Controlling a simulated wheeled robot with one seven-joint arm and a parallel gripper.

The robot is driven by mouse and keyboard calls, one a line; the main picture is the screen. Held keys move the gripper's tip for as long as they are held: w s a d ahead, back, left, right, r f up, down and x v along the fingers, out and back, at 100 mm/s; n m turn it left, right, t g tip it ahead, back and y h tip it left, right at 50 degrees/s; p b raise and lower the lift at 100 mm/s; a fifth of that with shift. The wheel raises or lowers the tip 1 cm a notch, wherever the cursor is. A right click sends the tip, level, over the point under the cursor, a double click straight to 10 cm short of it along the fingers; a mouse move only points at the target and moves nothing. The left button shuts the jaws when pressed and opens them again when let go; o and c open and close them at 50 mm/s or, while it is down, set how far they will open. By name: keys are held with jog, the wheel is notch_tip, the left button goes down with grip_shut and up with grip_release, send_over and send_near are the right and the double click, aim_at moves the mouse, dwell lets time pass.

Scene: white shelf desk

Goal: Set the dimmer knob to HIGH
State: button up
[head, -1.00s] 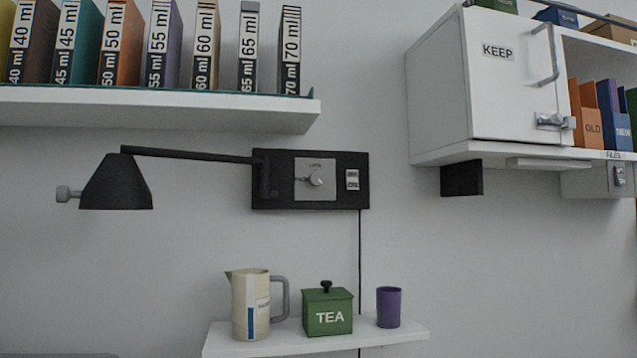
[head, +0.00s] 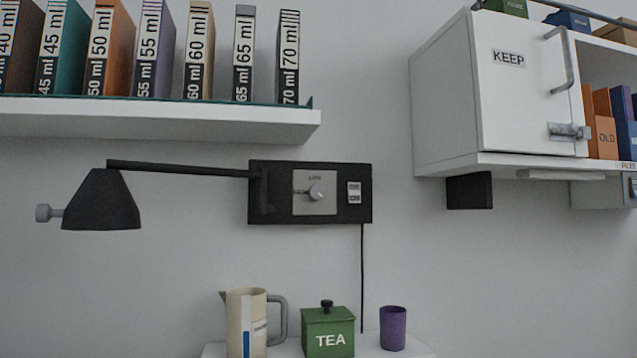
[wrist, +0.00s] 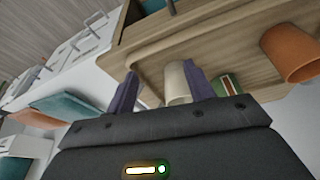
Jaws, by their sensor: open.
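The dimmer knob (head: 316,191) is a small grey knob on a light grey square plate (head: 327,206). The plate is set in a black wall panel (head: 284,210), beside a small white switch (head: 354,192). The knob's pointer extends to the left; the lettering around it is too small to read. A black lamp (head: 102,200) hangs from an arm fixed to the panel's left end. My gripper (wrist: 160,82) shows only in the wrist view, with its two dark fingers apart and nothing between them, away from the knob.
Below the panel, a small shelf holds a cream jug (head: 246,322), a green tea box (head: 328,331) and a purple cup (head: 393,328). A book shelf (head: 150,119) is above left. A white cabinet (head: 530,110) juts out at right. A black cord (head: 362,275) hangs below the panel.

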aim_at(317, 192)
jog(key=w+a+r+n+t+y+p, duration=0.1)
jog(key=w+a+r+n+t+p, duration=0.15)
jog(key=w+r+p, duration=0.5)
jog(key=w+a+r+n+t+p, duration=0.2)
jog(key=a+r+p, duration=0.2)
jog(key=r+p, duration=0.7)
jog(key=w+a+r+n+t+y+p, duration=0.1)
jog(key=w+a+r+n+t+p, duration=0.3)
jog(key=r, duration=1)
jog(key=w+a+r+n+t+p, duration=0.2)
jog(key=a+r+p, duration=0.1)
jog(key=r+p, duration=0.8)
jog(key=w+a+r+n+t+y+p, duration=0.1)
jog(key=r+p, duration=0.9)
jog(key=r, duration=1)
jog(key=shift+w+a+r+n+t+y+p, duration=0.3)
jog(key=shift+w+a+n+t, duration=0.35)
jog(key=shift+w+a+t, duration=0.4)
jog(key=shift+s, duration=0.15)
jog(key=p+x, duration=0.2)
jog(key=x, duration=0.3)
jog(key=p+x, duration=0.3)
jog(key=x, duration=0.3)
jog(key=p+x, duration=0.3)
jog(key=x, duration=0.2)
jog(key=shift+w+r, duration=0.3)
jog(key=shift+w+a+f, duration=0.1)
jog(key=shift+w, duration=0.35)
